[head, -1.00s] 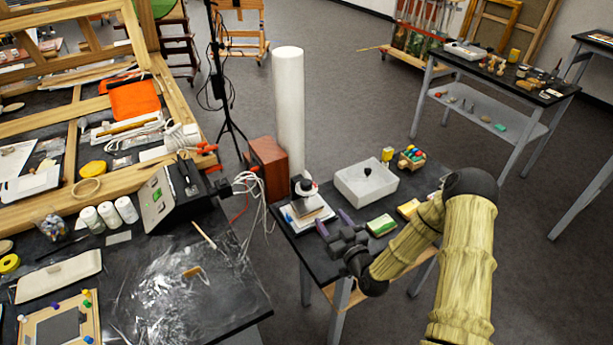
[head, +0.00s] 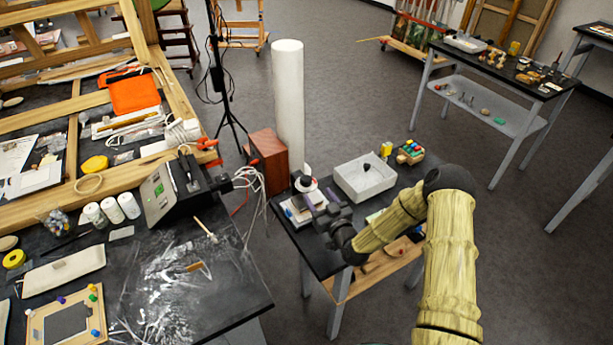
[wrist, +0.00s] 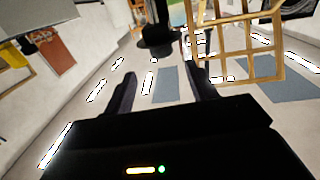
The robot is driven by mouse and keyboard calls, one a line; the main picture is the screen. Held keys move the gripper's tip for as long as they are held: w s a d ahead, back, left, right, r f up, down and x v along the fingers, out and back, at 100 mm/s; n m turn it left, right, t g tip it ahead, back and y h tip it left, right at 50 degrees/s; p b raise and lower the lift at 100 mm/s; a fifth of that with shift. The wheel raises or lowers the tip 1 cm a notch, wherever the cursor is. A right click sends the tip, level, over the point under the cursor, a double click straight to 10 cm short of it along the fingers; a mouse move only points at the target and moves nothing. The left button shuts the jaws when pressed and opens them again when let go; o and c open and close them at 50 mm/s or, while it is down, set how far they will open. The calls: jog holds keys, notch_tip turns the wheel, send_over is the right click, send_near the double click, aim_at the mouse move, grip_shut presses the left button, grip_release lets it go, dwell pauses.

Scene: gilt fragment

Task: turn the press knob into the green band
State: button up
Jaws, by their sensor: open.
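A dark boxy device with a pale sloped front panel (head: 158,194) stands on the black bench at the left. A small green patch shows on the panel; I take this for the press, but its knob and band are too small to make out. My gripper (head: 320,197) is open and empty, well to the right of the panel, over the small side table. Its two purple-grey fingers point away from me. In the wrist view the gripper (wrist: 160,80) has its fingers spread, with a dark knob-like shape (wrist: 158,38) beyond them that I cannot identify.
Close to my gripper is a white, black and red object (head: 305,184). White cables (head: 250,185) hang between bench and table.

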aim_at(309, 183)
jog(key=p+x, duration=0.2)
jog(key=x, duration=0.7)
jog(key=shift+w+a+p, duration=0.2)
jog(key=shift+a+p, duration=0.05)
jog(key=shift+p, duration=0.15)
jog(key=c, duration=1)
